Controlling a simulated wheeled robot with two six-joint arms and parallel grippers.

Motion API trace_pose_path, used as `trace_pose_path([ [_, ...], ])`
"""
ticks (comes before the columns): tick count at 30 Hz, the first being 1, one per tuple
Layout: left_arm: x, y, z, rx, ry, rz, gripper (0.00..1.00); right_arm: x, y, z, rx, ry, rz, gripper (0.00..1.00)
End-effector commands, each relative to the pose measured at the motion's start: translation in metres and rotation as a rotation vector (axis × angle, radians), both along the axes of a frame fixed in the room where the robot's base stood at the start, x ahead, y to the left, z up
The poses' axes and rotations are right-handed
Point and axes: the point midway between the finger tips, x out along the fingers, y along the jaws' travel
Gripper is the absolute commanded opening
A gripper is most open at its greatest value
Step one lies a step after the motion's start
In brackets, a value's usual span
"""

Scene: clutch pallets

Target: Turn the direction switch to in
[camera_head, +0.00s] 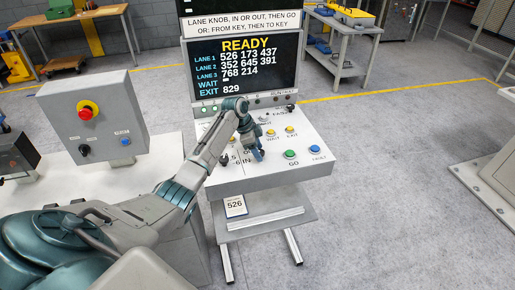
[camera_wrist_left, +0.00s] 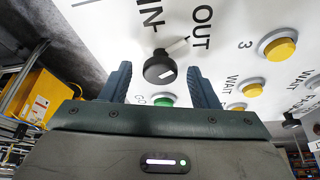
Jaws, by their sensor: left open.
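The direction switch (camera_wrist_left: 160,68) is a round black knob with a white mark, on the white panel between the printed words IN and OUT in the left wrist view. In the head view the left gripper (camera_head: 257,155) is over the left part of the console (camera_head: 280,177) and hides the switch. My right gripper is not in view.
The screen (camera_head: 245,68) reads READY above lane numbers. A grey box with a red stop button (camera_head: 86,112) is at the left. Open floor lies right.

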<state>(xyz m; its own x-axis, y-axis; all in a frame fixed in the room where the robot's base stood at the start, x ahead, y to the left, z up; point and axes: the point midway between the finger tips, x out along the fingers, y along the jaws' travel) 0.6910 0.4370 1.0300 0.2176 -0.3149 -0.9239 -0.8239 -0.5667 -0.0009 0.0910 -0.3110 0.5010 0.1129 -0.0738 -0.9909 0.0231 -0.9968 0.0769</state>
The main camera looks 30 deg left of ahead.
Motion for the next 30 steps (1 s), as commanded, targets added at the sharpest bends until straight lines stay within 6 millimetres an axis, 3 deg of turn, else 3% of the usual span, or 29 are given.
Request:
trace_pose_path([
  [2, 0.0, 0.0, 0.0, 0.0, 0.0, 0.0, 0.51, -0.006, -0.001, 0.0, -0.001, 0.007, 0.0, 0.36],
  [8, 0.0, 0.0, 0.0, 0.0, 0.0, 0.0, 0.12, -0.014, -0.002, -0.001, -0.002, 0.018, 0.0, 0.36],
  [20, -0.001, 0.0, 0.001, 0.0, 0.002, 0.063, 0.11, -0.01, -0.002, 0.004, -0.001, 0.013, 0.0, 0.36],
  [30, -0.002, -0.002, 0.001, 0.001, -0.001, 0.316, 0.11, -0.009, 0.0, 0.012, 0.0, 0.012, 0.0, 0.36],
])
